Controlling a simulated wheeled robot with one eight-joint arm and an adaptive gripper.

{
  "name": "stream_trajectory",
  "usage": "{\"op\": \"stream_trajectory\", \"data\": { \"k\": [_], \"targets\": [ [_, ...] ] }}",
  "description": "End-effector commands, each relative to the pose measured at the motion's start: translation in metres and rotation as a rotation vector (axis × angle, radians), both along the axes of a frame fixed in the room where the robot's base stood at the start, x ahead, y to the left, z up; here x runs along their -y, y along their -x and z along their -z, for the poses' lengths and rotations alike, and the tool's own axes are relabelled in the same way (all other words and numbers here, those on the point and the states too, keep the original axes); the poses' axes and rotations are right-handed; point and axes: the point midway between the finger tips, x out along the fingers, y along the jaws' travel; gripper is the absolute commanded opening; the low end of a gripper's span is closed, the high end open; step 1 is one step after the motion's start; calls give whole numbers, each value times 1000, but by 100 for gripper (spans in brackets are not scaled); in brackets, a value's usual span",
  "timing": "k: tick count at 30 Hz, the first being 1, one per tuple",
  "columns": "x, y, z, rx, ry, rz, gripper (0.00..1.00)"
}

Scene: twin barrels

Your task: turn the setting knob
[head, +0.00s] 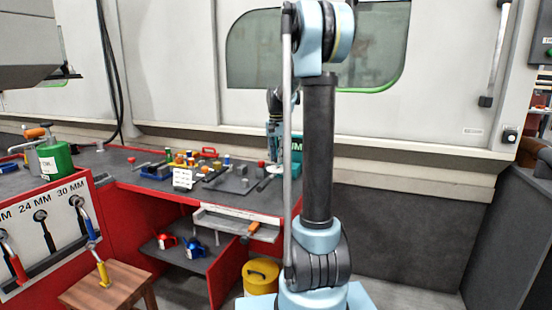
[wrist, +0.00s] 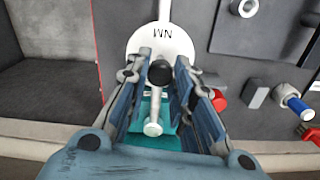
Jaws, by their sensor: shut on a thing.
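The setting knob, seen in the wrist view, has a black round end (wrist: 160,73) and a pale metal stem with a rounded tip (wrist: 152,128). The exact contact is partly hidden by the fingers. A teal body shows below the knob, between the fingers. In the head view my gripper (head: 276,148) is low over the bench's right part, partly hidden behind my arm.
The bench (head: 120,175) carries a blue tray (head: 155,172), small coloured parts and a green can (head: 55,160). In the wrist view a red part (wrist: 218,100) and a blue-handled part (wrist: 300,108) lie close right of my gripper. A wooden stool (head: 105,285) stands in front.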

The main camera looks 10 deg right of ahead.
Motion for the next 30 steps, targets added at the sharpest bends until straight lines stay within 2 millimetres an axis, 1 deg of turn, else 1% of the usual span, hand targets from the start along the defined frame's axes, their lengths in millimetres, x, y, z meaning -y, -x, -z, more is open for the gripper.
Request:
{"op": "stream_trajectory", "data": {
  "k": [1,9,21,22,23,24,25,30],
  "targets": [
    [-1,-3,-1,5,-1,17,0],
    [-1,-3,-1,5,-1,72,0],
    [-1,-3,-1,5,-2,76,0],
    [-1,-3,-1,5,-2,76,24],
    [-1,-3,-1,5,-2,76,31],
    [-1,-3,-1,5,-3,76,40],
    [-1,-3,-1,4,-2,76,43],
    [-1,-2,-1,3,-2,76,43]
  ]
}}
